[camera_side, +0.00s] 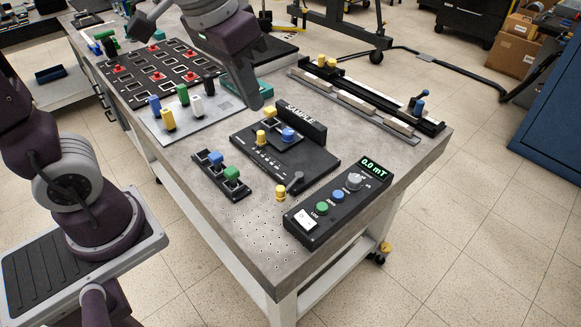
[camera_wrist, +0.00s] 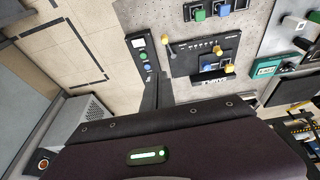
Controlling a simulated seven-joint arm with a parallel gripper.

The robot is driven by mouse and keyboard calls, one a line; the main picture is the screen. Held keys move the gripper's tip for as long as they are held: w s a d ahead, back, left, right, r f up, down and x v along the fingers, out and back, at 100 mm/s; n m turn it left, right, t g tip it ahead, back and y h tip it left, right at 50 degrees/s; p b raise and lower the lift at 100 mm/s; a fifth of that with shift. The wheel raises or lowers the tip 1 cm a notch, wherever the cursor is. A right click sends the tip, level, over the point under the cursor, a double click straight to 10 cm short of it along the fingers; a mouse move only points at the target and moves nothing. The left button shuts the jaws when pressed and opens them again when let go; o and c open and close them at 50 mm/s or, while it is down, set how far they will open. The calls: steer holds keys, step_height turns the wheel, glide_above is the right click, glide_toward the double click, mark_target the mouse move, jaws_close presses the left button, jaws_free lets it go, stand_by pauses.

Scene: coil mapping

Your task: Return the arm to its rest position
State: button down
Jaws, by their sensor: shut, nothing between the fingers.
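My gripper (camera_side: 257,104) hangs above the bench, angled down, near the back left of the black SAMPLE panel in the side view. Its narrow dark fingers are together and hold nothing. In the wrist view the fingers (camera_wrist: 159,76) reach up from the dark purple wrist housing, between the meter box and the panel. The black SAMPLE panel (camera_side: 300,163) carries yellow and blue plugs and also shows in the wrist view (camera_wrist: 196,52). My gripper appears apart from the things on the bench.
A meter box (camera_side: 335,215) reading 0.0 mT stands at the bench's front right corner. A long rail (camera_side: 365,105) lies at the right. A grey plate (camera_side: 193,122) bears colored pegs at left.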

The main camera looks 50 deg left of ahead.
steer(key=s+a+t, duration=0.2)
steer(key=s, duration=1)
steer(key=shift+a, duration=0.2)
stand_by(1.0)
